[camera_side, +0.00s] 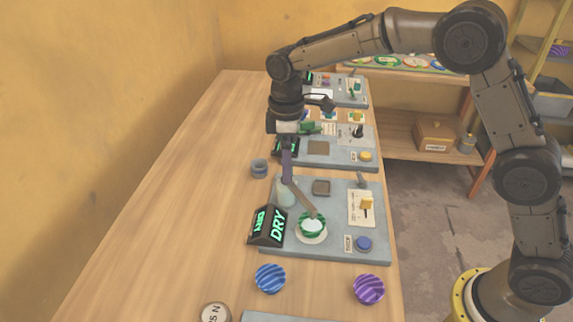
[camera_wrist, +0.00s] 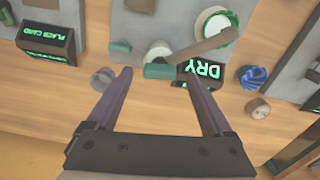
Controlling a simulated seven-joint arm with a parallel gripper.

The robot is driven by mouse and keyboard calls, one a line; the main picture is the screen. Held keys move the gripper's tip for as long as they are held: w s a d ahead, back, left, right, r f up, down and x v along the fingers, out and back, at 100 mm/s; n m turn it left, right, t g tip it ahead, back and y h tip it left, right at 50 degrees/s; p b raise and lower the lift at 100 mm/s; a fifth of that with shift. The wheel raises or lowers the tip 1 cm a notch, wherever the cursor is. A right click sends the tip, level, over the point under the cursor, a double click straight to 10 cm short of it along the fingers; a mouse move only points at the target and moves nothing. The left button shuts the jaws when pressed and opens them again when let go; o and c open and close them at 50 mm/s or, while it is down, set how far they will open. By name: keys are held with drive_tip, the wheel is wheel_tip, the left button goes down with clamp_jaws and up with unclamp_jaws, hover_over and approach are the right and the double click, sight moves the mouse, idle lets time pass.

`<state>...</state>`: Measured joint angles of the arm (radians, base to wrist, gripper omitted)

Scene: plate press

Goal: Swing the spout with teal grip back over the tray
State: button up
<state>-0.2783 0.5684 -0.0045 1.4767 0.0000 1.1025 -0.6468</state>
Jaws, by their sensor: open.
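The spout (camera_side: 304,199) is a grey-brown bar. In the side view it slants from beside a pale post (camera_side: 285,193) to above a green-rimmed white dish (camera_side: 312,227). The wrist view shows the spout (camera_wrist: 208,45) with its teal grip (camera_wrist: 158,71) at the near end. My gripper (camera_side: 288,180) points down over that end, with purple fingers. In the wrist view my gripper (camera_wrist: 156,78) is open, and the teal grip appears between the fingertips; contact cannot be told. A small dark square (camera_side: 321,187) behind the dish may be the tray; I cannot tell.
A DRY display (camera_side: 268,227) stands left of the dish, close to the spout in the wrist view (camera_wrist: 200,72). Blue (camera_side: 270,278) and purple (camera_side: 369,288) discs lie in front.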

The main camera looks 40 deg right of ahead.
drive_tip(key=shift+f, duration=0.75)
clamp_jaws()
